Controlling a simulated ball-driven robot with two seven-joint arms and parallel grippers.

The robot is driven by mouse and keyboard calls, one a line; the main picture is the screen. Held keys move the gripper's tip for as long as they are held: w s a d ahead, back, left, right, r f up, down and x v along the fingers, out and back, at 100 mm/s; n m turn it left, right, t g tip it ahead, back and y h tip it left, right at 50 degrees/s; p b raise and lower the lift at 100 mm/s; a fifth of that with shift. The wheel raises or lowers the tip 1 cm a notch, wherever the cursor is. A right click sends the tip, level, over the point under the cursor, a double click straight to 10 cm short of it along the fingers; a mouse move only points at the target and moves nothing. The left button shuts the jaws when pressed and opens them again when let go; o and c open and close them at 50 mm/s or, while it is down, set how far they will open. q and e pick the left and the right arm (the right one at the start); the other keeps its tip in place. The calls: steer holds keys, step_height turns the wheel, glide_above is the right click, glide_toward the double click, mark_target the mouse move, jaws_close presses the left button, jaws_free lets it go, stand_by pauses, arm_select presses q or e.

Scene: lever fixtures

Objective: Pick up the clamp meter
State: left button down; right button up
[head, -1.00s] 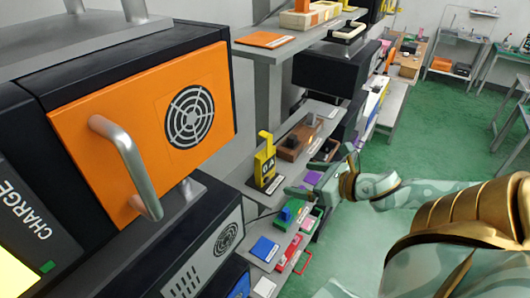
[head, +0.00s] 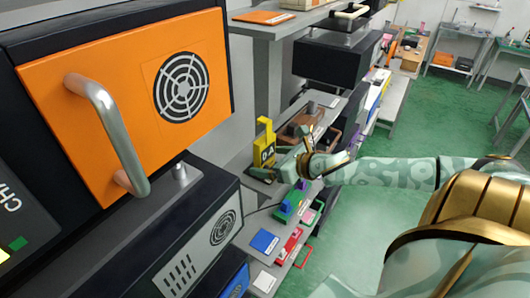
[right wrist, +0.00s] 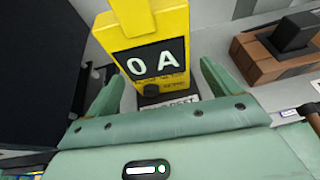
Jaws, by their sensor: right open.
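The clamp meter is yellow with a black display. In the head view the clamp meter (head: 264,143) stands upright on the middle shelf. My right gripper (head: 280,166) is at its lower front, partly covering its base. In the right wrist view the clamp meter (right wrist: 150,45) reads "0 A" and has a dark knob under the display. The fingers of my right gripper (right wrist: 160,85) are open, one on each side of the meter's lower part. Gaps show between fingers and meter, and I cannot tell whether either touches it. My left gripper is not in view.
A brown block with a black top (right wrist: 275,48) stands to the right of the meter. A green item with a blue part (head: 291,203), a blue box (head: 264,242) and a red item (head: 289,246) lie nearer on the shelf. A large orange-fronted unit (head: 130,95) stands at left.

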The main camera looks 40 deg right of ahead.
mark_target(260, 158)
steer(key=p+x, duration=0.1)
steer(key=x, duration=0.2)
steer(key=shift+w+r, duration=0.15)
steer(key=shift+w, duration=0.05)
steer(key=shift+w+a+f, duration=0.1)
steer(key=shift+w+f, duration=0.2)
steer(key=shift+w, duration=0.1)
steer(key=shift+s, duration=0.1)
steer(key=c, duration=1.2)
steer(key=shift+r, duration=0.15)
